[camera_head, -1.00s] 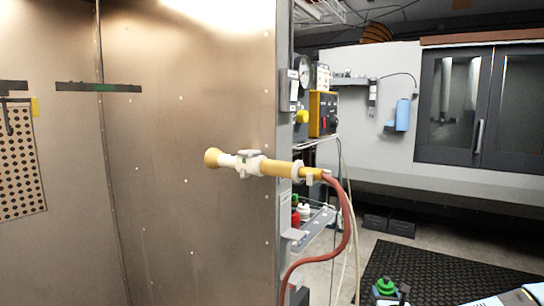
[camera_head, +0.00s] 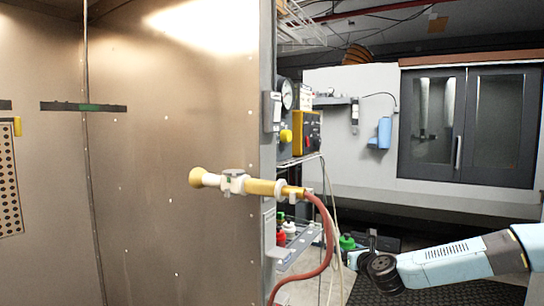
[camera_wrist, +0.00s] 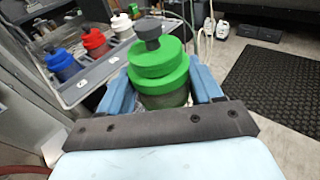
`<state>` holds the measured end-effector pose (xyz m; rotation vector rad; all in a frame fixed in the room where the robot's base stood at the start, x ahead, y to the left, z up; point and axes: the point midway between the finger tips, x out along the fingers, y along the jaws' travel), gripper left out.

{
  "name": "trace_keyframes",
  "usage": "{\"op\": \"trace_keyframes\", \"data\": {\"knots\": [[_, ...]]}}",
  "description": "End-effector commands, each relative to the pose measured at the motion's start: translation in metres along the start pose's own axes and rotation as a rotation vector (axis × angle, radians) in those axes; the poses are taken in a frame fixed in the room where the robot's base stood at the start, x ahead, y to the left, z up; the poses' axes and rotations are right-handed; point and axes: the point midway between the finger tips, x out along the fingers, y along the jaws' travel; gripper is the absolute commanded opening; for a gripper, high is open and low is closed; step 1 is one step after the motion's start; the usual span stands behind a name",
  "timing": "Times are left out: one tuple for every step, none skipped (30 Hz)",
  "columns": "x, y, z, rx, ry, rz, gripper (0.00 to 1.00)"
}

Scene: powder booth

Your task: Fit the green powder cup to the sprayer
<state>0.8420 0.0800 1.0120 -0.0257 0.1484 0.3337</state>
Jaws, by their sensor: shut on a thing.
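The green powder cup (camera_head: 347,242) is held in my gripper (camera_head: 358,254), to the right of and below the sprayer in the head view. In the wrist view the green cup (camera_wrist: 160,66) sits between the two blue fingers of my gripper (camera_wrist: 162,92), with a dark knob on top and a darker body below. The sprayer (camera_head: 262,187) is a yellow tube with a white collar (camera_head: 233,182), lying nearly level in front of the booth wall's edge. A red hose (camera_head: 328,235) hangs from its right end. The cup and the sprayer are apart.
A grey shelf (camera_wrist: 75,93) holds a blue cup (camera_wrist: 62,62), a red cup (camera_wrist: 95,42) and a white cup (camera_wrist: 121,24), close to the left of my gripper. The red hose hangs between the sprayer and my gripper. A black mat (camera_head: 430,292) covers the floor at right.

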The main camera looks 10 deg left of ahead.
Motion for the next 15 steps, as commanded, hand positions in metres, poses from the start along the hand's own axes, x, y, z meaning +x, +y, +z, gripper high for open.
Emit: {"op": "trace_keyframes", "data": {"knots": [[0.000, 0.008, 0.026, -0.013, -0.006, 0.036, 0.38], [0.000, 0.013, 0.039, -0.016, -0.006, 0.060, 0.38], [-0.001, 0.021, 0.057, -0.021, -0.006, 0.093, 0.38], [-0.002, 0.027, 0.070, -0.024, -0.005, 0.117, 0.38], [-0.003, 0.033, 0.083, -0.028, -0.005, 0.143, 0.38], [-0.006, 0.043, 0.100, -0.034, -0.005, 0.177, 0.38], [-0.008, 0.050, 0.112, -0.037, -0.005, 0.202, 0.38], [-0.011, 0.056, 0.124, -0.040, -0.004, 0.228, 0.38], [-0.015, 0.066, 0.140, -0.045, -0.005, 0.263, 0.38], [-0.019, 0.074, 0.151, -0.049, -0.004, 0.289, 0.38], [-0.022, 0.082, 0.163, -0.054, -0.004, 0.315, 0.38], [-0.028, 0.092, 0.178, -0.058, -0.004, 0.350, 0.38], [-0.033, 0.100, 0.189, -0.060, -0.004, 0.376, 0.38], [-0.037, 0.108, 0.199, -0.064, -0.003, 0.403, 0.38], [-0.044, 0.119, 0.212, -0.069, -0.003, 0.437, 0.38]]}}
